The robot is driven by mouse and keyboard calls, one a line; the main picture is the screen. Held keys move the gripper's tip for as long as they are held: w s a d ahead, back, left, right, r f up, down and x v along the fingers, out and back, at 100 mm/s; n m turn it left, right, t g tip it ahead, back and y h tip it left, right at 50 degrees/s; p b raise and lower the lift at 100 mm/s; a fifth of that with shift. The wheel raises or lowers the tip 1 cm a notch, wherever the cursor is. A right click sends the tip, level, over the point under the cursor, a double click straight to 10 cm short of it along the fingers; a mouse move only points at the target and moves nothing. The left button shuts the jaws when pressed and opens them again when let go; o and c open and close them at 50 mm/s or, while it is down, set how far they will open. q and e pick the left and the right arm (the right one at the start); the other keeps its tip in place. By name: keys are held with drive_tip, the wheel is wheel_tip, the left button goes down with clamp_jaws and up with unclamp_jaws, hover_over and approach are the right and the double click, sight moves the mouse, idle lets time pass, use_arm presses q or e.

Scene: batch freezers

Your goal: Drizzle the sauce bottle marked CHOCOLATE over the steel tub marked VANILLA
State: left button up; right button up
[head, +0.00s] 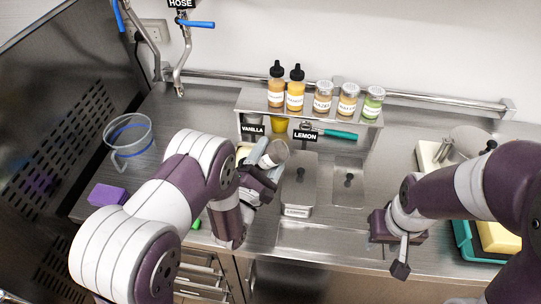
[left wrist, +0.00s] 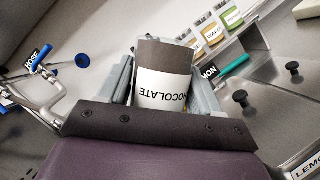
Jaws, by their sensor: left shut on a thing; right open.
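My left gripper (head: 262,180) is shut on the chocolate sauce bottle (head: 275,153), which is tilted well over near the VANILLA sign (head: 252,129). In the left wrist view the bottle (left wrist: 165,90) sits between the fingers, its CHOCOLATE label upside down; its nozzle is not in view. The vanilla tub (head: 243,152) shows only as a pale patch below its sign, mostly hidden by my left arm and the bottle. I cannot tell whether sauce is flowing. My right gripper (head: 399,256) is open and empty at the counter's front right.
A shelf (head: 310,111) behind holds two sauce bottles (head: 286,87) and several jars (head: 347,100). Lidded wells (head: 299,185) lie right of the bottle, by the LEMON sign (head: 305,134). A clear jug (head: 130,140) and purple sponge (head: 107,195) stand left.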

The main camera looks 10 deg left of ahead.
use_arm(q)
drive_tip(key=shift+w, duration=0.15)
drive_tip(key=shift+w+d+b, duration=0.2)
drive_tip(key=shift+w+b, duration=0.65)
drive_tip(key=shift+w, duration=1.15)
drive_tip(key=shift+w+d+b, duration=0.1)
drive_tip(key=shift+w+b, duration=1)
drive_tip(key=shift+w, duration=1.05)
drive_tip(key=shift+w+d+b, duration=0.15)
drive_tip(key=shift+w+b, duration=1.15)
drive_tip(key=shift+w, duration=0.8)
